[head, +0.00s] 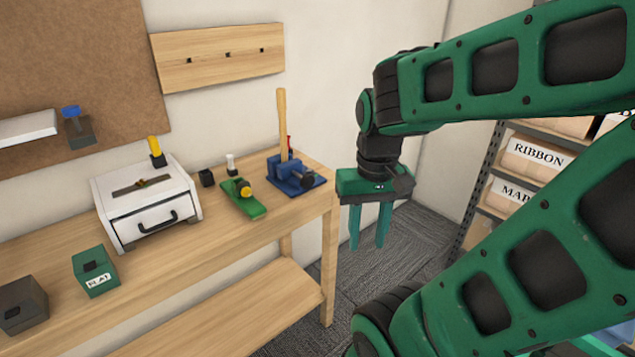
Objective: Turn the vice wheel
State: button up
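A blue vice (283,167) stands on a blue base at the right end of the wooden workbench. A dark round part, which looks like its wheel (306,180), is on its front right side. A pale wooden handle (282,120) stands upright at the vice; whether the jaws grip it I cannot tell. My gripper (368,245) hangs with fingers pointing down, to the right of the bench end and apart from the vice. Its two green fingers are open, with nothing visible between them.
The workbench (230,228) also holds a green tool with a yellow knob (243,198), a white drawer box (130,222), a green box (95,270) and a dark box (22,305). A wooden peg rail (220,70) hangs above. Shelves with labelled boxes (533,158) stand at right.

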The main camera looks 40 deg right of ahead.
aim_at(307, 181)
jog(key=z, duration=1.1)
jog(key=i, duration=0.45)
jog(key=u, duration=1.05)
